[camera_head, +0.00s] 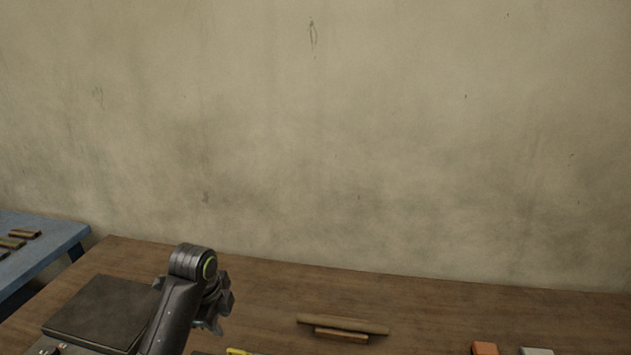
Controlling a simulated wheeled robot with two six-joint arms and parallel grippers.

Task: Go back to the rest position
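My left arm comes in from the lower left, and its dark grey gripper (216,318) hangs over the left half of the brown wooden table (260,285). The wrist joint hides most of the fingers, so I cannot tell whether they are open or shut. Nothing clearly shows in them. My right gripper is not in view. A tan roll (350,324) lies sideways on the table right of the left gripper, apart from it. A shorter tan piece (341,336) lies just in front of the roll.
A dark flat pad (95,308) lies left of my arm. A yellow item (238,352), an orange block (485,348) and a pale grey block (537,351) are cut off at the bottom. A blue table (35,240) with wooden pieces stands left. A wall (330,130) rises behind.

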